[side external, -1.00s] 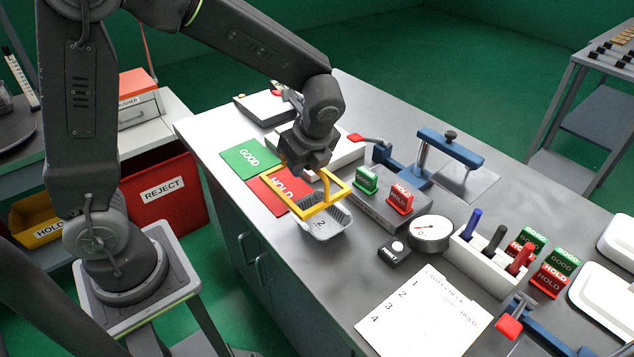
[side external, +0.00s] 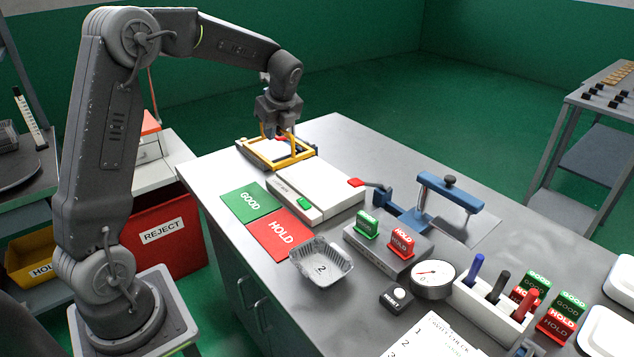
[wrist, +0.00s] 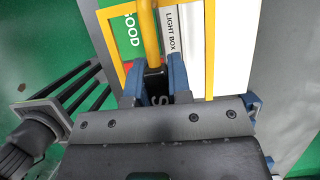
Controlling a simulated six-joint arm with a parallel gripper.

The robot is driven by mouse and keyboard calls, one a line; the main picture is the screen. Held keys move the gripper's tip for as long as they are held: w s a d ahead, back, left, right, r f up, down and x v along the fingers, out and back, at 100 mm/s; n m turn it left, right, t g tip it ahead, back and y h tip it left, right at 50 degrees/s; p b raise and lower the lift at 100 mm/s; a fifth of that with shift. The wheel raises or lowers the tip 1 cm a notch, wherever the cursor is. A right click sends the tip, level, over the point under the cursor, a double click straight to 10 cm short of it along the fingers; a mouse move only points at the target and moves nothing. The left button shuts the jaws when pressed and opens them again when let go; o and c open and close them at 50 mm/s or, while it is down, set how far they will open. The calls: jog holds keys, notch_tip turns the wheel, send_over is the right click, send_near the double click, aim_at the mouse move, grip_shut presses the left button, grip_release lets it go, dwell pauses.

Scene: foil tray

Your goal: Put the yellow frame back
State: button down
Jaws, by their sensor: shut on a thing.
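The yellow frame (side external: 296,157) is at the far left end of the bench, over or on a flat dark-edged stand (side external: 245,158). I cannot tell whether it touches. My gripper (side external: 275,134) is above it, shut on its upright handle. In the wrist view, my gripper's blue fingers (wrist: 155,82) close around the yellow handle (wrist: 150,35), and parts of the frame (wrist: 210,50) show on both sides. The foil tray (side external: 322,262), marked 2, sits on the bench near the front edge, apart from the frame.
The white light box (side external: 322,187) is right beside the frame. The green GOOD mat (side external: 250,201) and red HOLD mat (side external: 281,234) lie in front. A blue clamp (side external: 450,186), grey block with signs (side external: 385,252), dial gauge (side external: 432,279) and pen holder (side external: 492,306) stand to the right.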

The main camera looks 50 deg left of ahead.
jog(key=w+d+f, duration=0.1)
jog(key=w+f, duration=0.1)
jog(key=w, duration=0.1)
jog(key=w+d+f, duration=0.1)
jog(key=w+f, duration=0.1)
jog(key=w, duration=0.1)
jog(key=w+d+f, duration=0.2)
jog(key=w+f, duration=0.1)
jog(key=shift+w, duration=0.35)
jog(key=shift+f, duration=2.05)
jog(key=shift+f, duration=0.1)
jog(key=shift+f, duration=0.1)
jog(key=c, duration=1.1)
grip_release()
jog(key=shift+o, duration=0.2)
